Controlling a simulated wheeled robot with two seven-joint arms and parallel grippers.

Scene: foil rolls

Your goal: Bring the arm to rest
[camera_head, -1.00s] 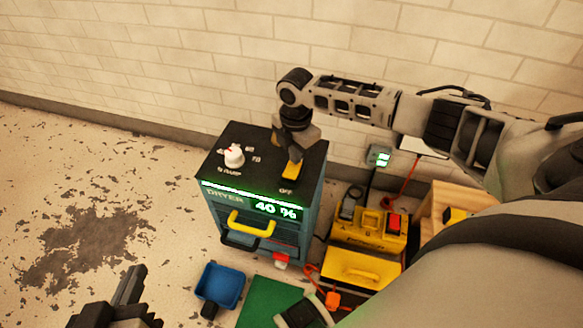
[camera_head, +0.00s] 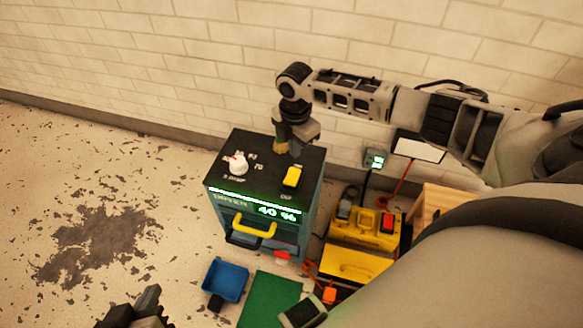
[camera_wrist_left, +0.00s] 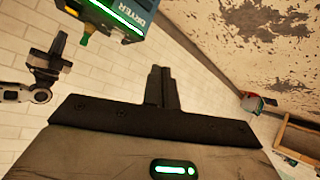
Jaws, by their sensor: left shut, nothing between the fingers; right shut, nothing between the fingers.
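My right gripper (camera_head: 288,149) hangs, pointing down, just above the back of the dark top of the dryer (camera_head: 233,188). It is shut and empty, apart from the yellow switch (camera_head: 291,177) in front of it. A white knob (camera_head: 237,164) stands on the left of the dryer top. My left gripper (camera_head: 148,299) is at the bottom left edge, partly cut off, over the floor. It also shows in the left wrist view (camera_wrist_left: 161,78), with fingers together and nothing between them. The dryer's green display reads 40 %.
A blue tray (camera_head: 224,282) and a green mat (camera_head: 268,301) lie in front of the dryer. Yellow cases (camera_head: 355,267) and a wooden box (camera_head: 437,203) stand to its right. A brick wall (camera_head: 150,65) is behind. The floor at left is clear.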

